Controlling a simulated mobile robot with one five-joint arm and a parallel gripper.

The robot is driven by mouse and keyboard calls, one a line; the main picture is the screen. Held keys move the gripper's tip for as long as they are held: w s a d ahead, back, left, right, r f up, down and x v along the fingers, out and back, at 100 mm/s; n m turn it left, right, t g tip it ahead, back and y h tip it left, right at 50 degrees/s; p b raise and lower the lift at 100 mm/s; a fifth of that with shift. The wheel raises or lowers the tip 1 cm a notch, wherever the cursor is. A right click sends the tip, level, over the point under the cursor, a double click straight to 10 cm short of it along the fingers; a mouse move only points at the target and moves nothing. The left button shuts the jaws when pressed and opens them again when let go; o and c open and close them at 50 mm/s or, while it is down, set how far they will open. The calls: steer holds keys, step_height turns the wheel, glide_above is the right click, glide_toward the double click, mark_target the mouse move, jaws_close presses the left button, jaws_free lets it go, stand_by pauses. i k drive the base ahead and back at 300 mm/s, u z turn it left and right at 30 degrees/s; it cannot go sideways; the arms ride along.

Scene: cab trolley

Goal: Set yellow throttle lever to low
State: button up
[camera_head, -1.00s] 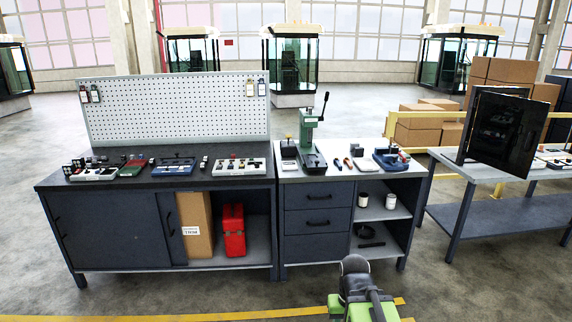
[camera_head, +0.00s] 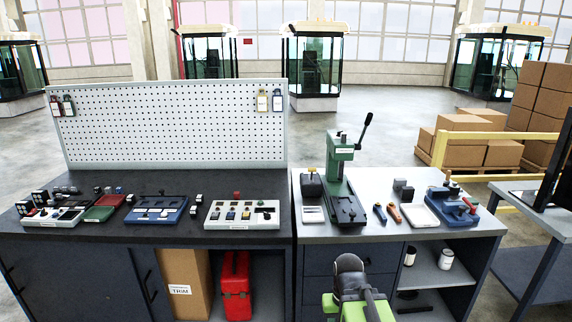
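A small dark box with a yellow-topped knob (camera_head: 311,172) stands at the back left of the grey right-hand bench, beside the green press. It may be the yellow throttle lever, but it is too small to be sure or to read its setting. Small control panels with levers and buttons lie on the dark left bench: a light grey panel (camera_head: 241,214), a blue one (camera_head: 157,210) and a red-and-green one (camera_head: 104,208). My green and black arm shows at the bottom, in front of the right bench. My gripper's fingers cannot be seen.
The green press (camera_head: 341,185) with a raised black handle stands on the right bench (camera_head: 385,233). Hand tools, a white tray (camera_head: 418,214) and a blue vise (camera_head: 453,207) lie right of it. A pegboard (camera_head: 175,125) backs the dark bench (camera_head: 185,233). A dark screen stands at the far right.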

mark_target(311, 170)
steer(key=z, duration=0.05)
steer(key=i, duration=0.2)
steer(key=u, duration=0.05)
steer(key=k, duration=0.6)
steer(key=u, duration=0.65)
steer(key=i, duration=1.8)
steer(key=u, duration=0.6)
